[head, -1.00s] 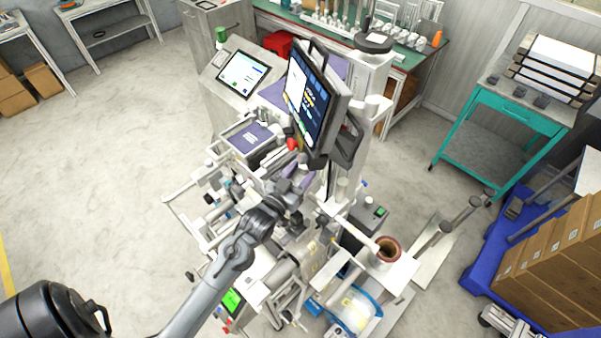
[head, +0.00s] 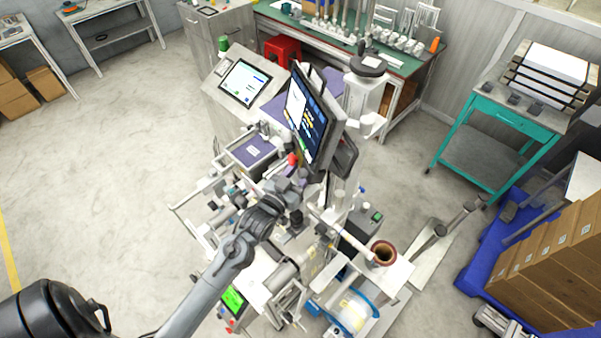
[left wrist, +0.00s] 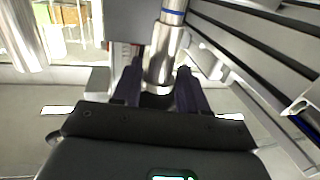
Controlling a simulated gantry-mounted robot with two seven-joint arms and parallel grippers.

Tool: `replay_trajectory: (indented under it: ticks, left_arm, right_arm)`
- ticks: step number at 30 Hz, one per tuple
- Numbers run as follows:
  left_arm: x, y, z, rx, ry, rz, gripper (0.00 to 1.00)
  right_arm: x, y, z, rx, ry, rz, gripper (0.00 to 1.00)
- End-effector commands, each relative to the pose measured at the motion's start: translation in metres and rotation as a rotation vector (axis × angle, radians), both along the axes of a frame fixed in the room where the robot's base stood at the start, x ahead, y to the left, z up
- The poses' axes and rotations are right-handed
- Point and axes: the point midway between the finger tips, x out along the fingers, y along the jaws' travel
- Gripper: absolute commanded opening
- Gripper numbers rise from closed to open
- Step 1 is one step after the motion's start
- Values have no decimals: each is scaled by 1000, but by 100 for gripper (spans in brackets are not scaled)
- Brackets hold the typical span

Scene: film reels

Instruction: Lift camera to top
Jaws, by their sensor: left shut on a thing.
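My left gripper (head: 299,184) reaches into the middle of the film machine, below the large tilted monitor (head: 308,112). In the left wrist view its two dark fingers (left wrist: 160,88) are closed around the lower end of a silver cylinder (left wrist: 166,52) with a blue ring. This cylinder may be the camera or its mount; I cannot tell which. A dark part shows between the fingers. In the head view the held thing is hidden by the gripper and machine parts. My right gripper is not in view.
Slanted metal bars (left wrist: 255,60) run close on the right in the wrist view. A brown-rimmed spool (head: 383,254) and a blue reel (head: 352,312) sit on the machine's near right. A small tablet screen (head: 245,82) stands behind left. Open floor (head: 110,170) lies left.

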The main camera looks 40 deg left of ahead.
Motion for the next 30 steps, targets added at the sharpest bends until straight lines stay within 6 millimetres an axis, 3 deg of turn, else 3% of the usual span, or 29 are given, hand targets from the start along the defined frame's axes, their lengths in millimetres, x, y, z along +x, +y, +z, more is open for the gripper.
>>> replay_trajectory:
  ticks: [1, 11, 12, 14, 26, 30]
  left_arm:
    - [1, -1, 21, 5, -27, -2, 0]
    - [2, -1, 22, 4, -30, -3, 0]
    - [2, -1, 22, 4, -30, -3, 45]
    - [2, -1, 22, 4, -28, -2, 54]
    - [0, -1, 16, 2, -16, -1, 55]
    - [-10, -2, 13, 2, -13, -1, 55]
  right_arm:
    - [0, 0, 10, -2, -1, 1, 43]
    - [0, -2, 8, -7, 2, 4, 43]
    - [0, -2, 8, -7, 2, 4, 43]
    - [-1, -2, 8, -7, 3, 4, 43]
    - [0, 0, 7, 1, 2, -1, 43]
    - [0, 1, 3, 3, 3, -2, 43]
